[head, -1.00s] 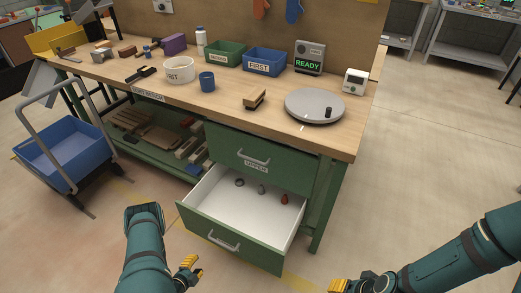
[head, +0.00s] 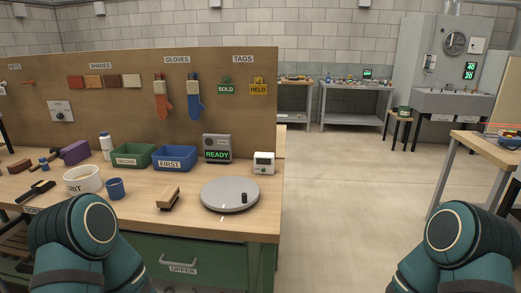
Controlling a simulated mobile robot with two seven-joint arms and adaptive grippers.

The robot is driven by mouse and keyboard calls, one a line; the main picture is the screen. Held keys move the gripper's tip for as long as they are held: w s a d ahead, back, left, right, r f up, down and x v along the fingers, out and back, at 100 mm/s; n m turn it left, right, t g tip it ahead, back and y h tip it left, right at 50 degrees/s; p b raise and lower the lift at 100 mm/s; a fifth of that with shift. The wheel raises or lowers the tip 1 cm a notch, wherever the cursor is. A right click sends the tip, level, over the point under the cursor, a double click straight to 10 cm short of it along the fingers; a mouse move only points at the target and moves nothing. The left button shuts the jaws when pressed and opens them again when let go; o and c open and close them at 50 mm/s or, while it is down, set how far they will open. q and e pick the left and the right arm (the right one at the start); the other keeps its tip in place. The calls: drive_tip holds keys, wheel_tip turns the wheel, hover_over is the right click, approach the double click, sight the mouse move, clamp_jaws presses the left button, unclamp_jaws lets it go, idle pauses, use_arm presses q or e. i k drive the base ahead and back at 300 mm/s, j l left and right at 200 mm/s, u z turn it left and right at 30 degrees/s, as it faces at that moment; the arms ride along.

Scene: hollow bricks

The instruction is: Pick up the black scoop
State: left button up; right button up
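A black tool with a handle (head: 36,191) lies on the wooden workbench (head: 140,205) at the left, beside a white tub (head: 83,180) marked with a word ending in "RIT". It looks like the black scoop, but it is too small to be sure. Parts of both my arms show at the bottom left and bottom right of the head view. Both grippers are below the picture, so their state and anything in them are hidden.
A blue cup (head: 115,188), a brush (head: 169,198) and a grey turntable (head: 230,194) stand along the bench front. Green (head: 134,156) and blue bins (head: 174,159) stand behind. A pegboard (head: 130,80) backs the bench. Open floor (head: 345,190) lies to the right.

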sight(42, 187)
drive_tip(key=u, duration=1.25)
